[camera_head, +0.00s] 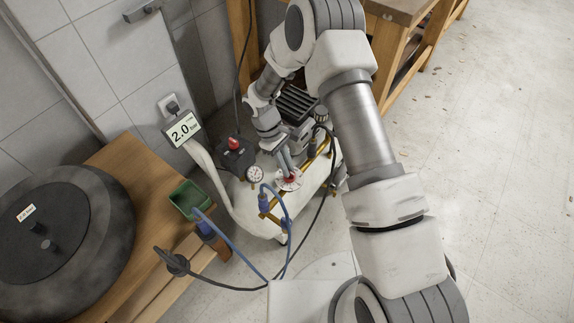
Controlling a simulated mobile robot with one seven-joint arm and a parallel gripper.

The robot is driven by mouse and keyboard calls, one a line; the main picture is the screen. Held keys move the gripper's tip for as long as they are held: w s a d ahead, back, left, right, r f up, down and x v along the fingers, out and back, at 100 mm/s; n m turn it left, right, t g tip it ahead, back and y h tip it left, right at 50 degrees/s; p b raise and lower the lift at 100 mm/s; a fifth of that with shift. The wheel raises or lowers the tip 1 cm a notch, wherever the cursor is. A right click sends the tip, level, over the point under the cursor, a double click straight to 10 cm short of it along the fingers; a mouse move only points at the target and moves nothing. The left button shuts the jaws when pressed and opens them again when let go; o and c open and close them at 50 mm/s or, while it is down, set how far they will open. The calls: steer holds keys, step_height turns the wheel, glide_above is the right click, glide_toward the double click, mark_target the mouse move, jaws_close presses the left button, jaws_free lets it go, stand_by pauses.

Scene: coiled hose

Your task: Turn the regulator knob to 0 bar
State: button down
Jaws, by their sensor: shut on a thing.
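The regulator knob (291,181) is a small red part on a pale round dial, on top of the white compressor tank (323,175). My gripper (287,169) comes down from above, shut on the knob, and its fingers hide part of it. The dial markings are too small to read. A digital display (183,129) on the left reads 2.0, with small lettering beside it, perhaps the unit. A round gauge (254,174) sits just left of the knob; its needle cannot be read.
A black box with a red button (234,142) stands left of my gripper. Blue hose (287,228) and black cable loop in front of the tank. Floor at right is open.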

stand_by(0.5)
steer(key=c, duration=0.9)
jaws_free()
steer(key=p+v, duration=0.3)
steer(key=v, duration=1.4)
steer(key=shift+a+r+p, duration=0.15)
steer(key=shift+a+p, duration=0.1)
steer(key=shift+p, duration=0.1)
steer(key=shift+r, duration=0.1)
